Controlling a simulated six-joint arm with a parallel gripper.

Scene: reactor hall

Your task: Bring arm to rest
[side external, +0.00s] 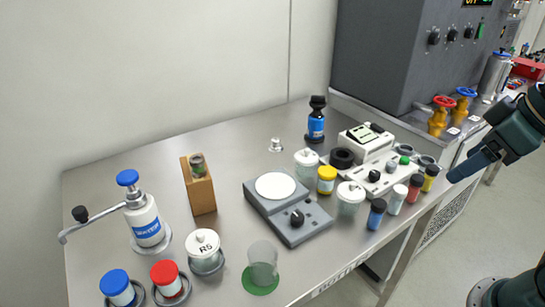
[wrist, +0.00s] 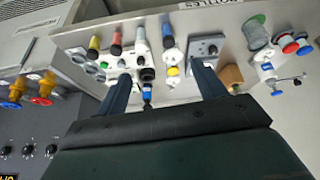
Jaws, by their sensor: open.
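My gripper (side external: 462,172) hangs in the air at the right of the side external view, beyond the bench's right edge and clear of everything on the bench. In the wrist view my gripper (wrist: 160,76) shows two blue fingers spread wide apart. It is open with nothing held. The bench and its items show far beyond the fingers, partly hidden by them and by the gripper body.
The steel bench (side external: 120,180) holds a stirrer plate (side external: 290,232), a wooden block (side external: 198,190), a dispenser bottle (side external: 146,222), a green-based beaker (side external: 262,268) and several small vials.

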